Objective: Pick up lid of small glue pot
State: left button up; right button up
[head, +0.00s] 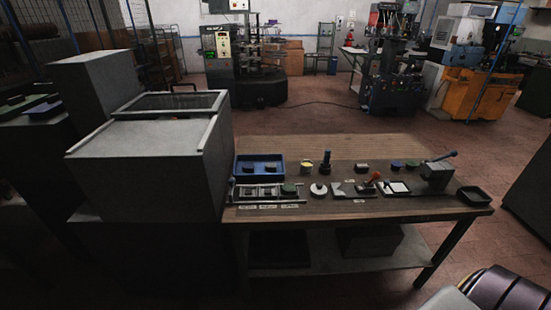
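The workbench (350,206) stands ahead of me with several small items on it. Two small round items, one bluish (397,163) and one greenish (413,163), sit near the back right of the bench. A dark upright piece with a yellowish base (326,162) stands near the back middle. A white round piece (318,189) lies in front of it. At this size I cannot tell which of these is the small glue pot or its lid.
A blue tray (259,176) with dark pieces is at the bench's left back. A grey device with a lever (437,176) and a black tray (473,196) are at the right. A large grey cabinet (140,185) stands left of the bench.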

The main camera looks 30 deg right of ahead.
aim_at(318, 191)
jog(key=z, duration=1.3)
